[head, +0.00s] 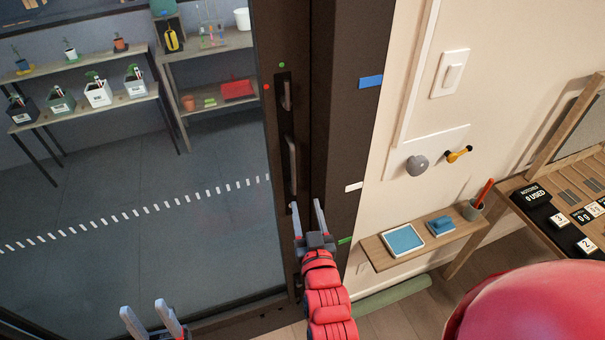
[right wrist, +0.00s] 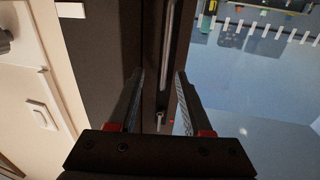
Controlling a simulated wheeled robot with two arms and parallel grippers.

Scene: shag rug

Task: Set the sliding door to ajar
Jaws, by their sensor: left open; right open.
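The sliding door (head: 150,235) is a large glass panel with a dark stile. Its stile stands close against the dark frame post (head: 345,130), with only a thin dark seam between them; I cannot tell if there is a small gap. A long metal pull handle (head: 291,165) sits upright in a recess on the stile, and it also shows in the right wrist view (right wrist: 171,45). My right gripper (head: 307,208) is open just below the handle, its fingers on either side of the stile edge; contact is unclear. My left gripper (head: 148,312) is open and empty, low before the glass.
Blue (head: 371,82), white and green strips mark the frame post. Right of it are a light switch (head: 453,72), a grey knob (head: 416,165) and a small shelf (head: 440,240). Plant shelves (head: 85,110) stand behind the glass. A red rounded shape fills the lower right.

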